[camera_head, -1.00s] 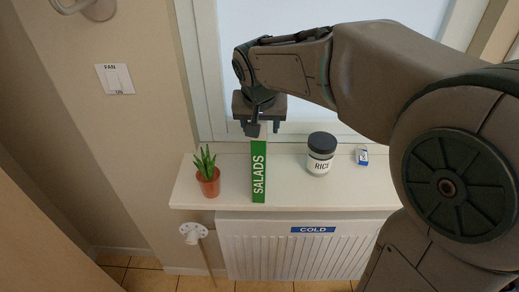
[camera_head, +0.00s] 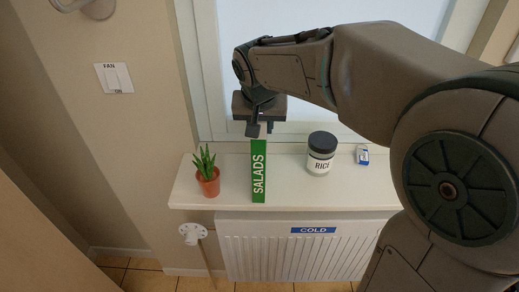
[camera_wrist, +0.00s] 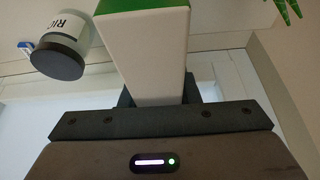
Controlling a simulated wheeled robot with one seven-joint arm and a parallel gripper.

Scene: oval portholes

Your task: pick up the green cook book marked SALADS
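The green cook book marked SALADS (camera_head: 259,172) stands upright on the white window sill, its green spine facing the head camera. In the wrist view its white side (camera_wrist: 148,55) runs between the fingers, with a strip of green at the top. My gripper (camera_head: 258,130) is at the far upper end of the book, pointing down. In the wrist view my gripper (camera_wrist: 157,92) has a dark finger against each side of the book and looks shut on it. The finger contact is partly hidden in the head view.
A potted plant (camera_head: 208,175) stands left of the book on the sill (camera_head: 228,192). A RICE jar (camera_head: 320,155) and a small blue and white item (camera_head: 362,155) stand to the right. The window is behind; a radiator (camera_head: 300,250) marked COLD is below.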

